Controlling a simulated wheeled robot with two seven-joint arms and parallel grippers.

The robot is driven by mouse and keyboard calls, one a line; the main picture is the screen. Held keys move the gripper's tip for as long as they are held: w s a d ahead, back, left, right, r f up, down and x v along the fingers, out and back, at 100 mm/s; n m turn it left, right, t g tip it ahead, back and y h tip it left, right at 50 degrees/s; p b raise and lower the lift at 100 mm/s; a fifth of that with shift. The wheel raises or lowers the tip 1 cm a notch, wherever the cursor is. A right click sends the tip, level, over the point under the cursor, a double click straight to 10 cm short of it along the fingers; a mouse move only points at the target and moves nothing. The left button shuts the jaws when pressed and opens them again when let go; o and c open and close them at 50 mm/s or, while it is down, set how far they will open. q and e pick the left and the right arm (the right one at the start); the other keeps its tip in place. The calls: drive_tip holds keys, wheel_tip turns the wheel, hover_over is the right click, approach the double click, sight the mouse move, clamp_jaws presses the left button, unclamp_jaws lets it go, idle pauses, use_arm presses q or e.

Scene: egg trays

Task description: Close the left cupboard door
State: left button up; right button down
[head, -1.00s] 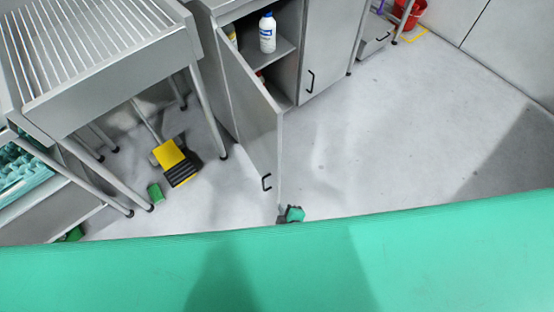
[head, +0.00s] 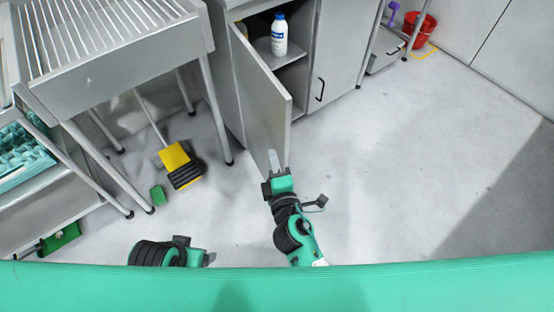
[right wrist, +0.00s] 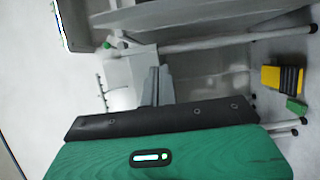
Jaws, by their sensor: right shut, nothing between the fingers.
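The left cupboard door (head: 262,100) stands open in the head view, swung out from the cupboard. The shelves inside show behind it, and its handle is out of sight. My right gripper (head: 273,158) is shut and empty, its fingertips in front of the lower outer face near the door's free edge. I cannot tell whether they touch it. The shut fingers also show in the right wrist view (right wrist: 156,86). The end of my left arm shows low in the head view, but its fingers cannot be made out.
A white bottle (head: 279,36) stands on the cupboard shelf. The right cupboard door (head: 334,50) is shut. A slatted steel table (head: 120,70) stands at the left, with a yellow and black broom head (head: 180,165) below. Floor to the right is clear.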

sight(281, 132)
use_arm(q)
drive_tip(key=shift+g, duration=0.3)
drive_tip(key=shift+s+p+x, duration=0.15)
drive_tip(key=shift+p+x, duration=0.35)
drive_tip(key=shift+x, duration=0.6)
drive_tip(key=shift+s+p+x, duration=0.15)
drive_tip(key=shift+p+x, duration=0.3)
drive_tip(key=shift+x, duration=0.7)
use_arm(e)
drive_tip(key=shift+w+d, duration=0.35)
drive_tip(key=shift+w, duration=1.15)
drive_tip(key=shift+w+d, duration=0.3)
drive_tip(key=shift+w, duration=1.25)
drive_tip(key=shift+w+d, duration=0.35)
drive_tip(key=shift+w, duration=1.15)
drive_tip(key=shift+d, duration=0.1)
